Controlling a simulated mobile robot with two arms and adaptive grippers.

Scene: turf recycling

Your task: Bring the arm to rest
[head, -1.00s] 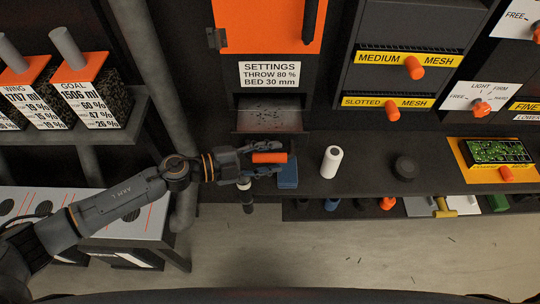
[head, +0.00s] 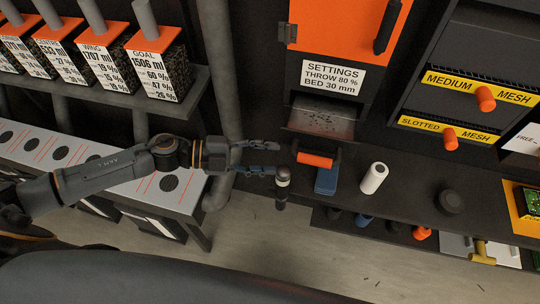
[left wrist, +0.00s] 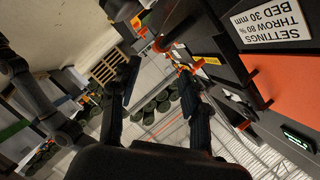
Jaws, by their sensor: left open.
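My left arm comes in from the left in the head view. Its gripper (head: 276,159) is open and empty, with its fingers apart, left of an orange handle (head: 316,160) at the dark counter (head: 410,195). There is a small gap between the fingertips and the handle. In the left wrist view both fingers (left wrist: 163,88) are spread with nothing clearly between them. My right gripper does not show.
A blue block (head: 327,181), a white cylinder (head: 374,178) and a black knob (head: 450,201) are on the counter. A dark banded rod (head: 282,187) is just below the gripper. Sample boxes (head: 155,65) stand on a shelf above the arm. Floor (head: 290,255) is open in front.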

